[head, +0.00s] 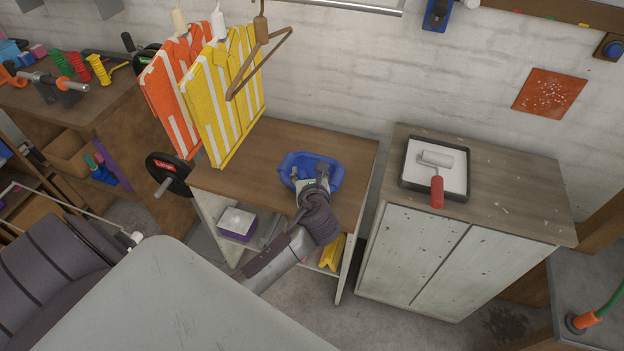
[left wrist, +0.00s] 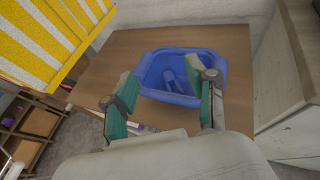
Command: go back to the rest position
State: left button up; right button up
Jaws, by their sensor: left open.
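My left gripper (head: 312,178) is over the small wooden table, at the near part of a blue tub (head: 296,162). In the left wrist view the gripper (left wrist: 168,98) is open, its two green-padded fingers spread apart. The blue tub (left wrist: 155,58) lies just beyond and between the fingers, with a blue object (left wrist: 174,80) inside it. I cannot tell whether the fingers touch the tub's rim. My right gripper does not show in either view.
Orange (head: 160,98) and yellow (head: 212,110) striped vests hang at the table's left. A white cabinet (head: 415,250) with a paint tray (head: 408,178) and red-handled roller (head: 437,190) stands at right. An empty hanger (head: 276,45) hangs above. The tabletop right of the tub is clear.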

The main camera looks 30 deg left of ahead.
pick_arm(q)
jog(key=shift+s+d+r, duration=0.2)
jog(key=shift+s+d, duration=0.15)
jog(key=shift+s, duration=0.05)
jog(key=s+d+f+n+g+h, duration=0.1)
jog(key=s+f+n+g+h, duration=0.2)
jog(key=f, duration=0.7)
jog(key=s+d+f+n+h, duration=0.1)
jog(key=s+d+f+n, duration=0.15)
jog(key=s+f, duration=0.55)
jog(key=s+d+f+n+g+h, duration=0.15)
jog(key=f+n, duration=0.25)
jog(key=f, duration=0.8)
jog(key=s+f+n+g+h, duration=0.1)
jog(key=s+f+n, duration=0.4)
jog(key=s, duration=0.5)
jog(key=s+d+f+n+g+h, duration=0.1)
jog(key=s+f+n+g, duration=0.1)
jog(key=s+f+n, duration=0.4)
jog(key=s+d+f+n+g+h+b, duration=0.1)
jog(key=s+f+n, duration=0.4)
jog(key=s, duration=1)
jog(key=shift+s+f+g, duration=0.3)
jog(key=shift+f+g, duration=0.05)
jog(key=shift+g, duration=0.3)
jog(key=shift+d+n, duration=0.1)
jog(key=shift+n, duration=0.15)
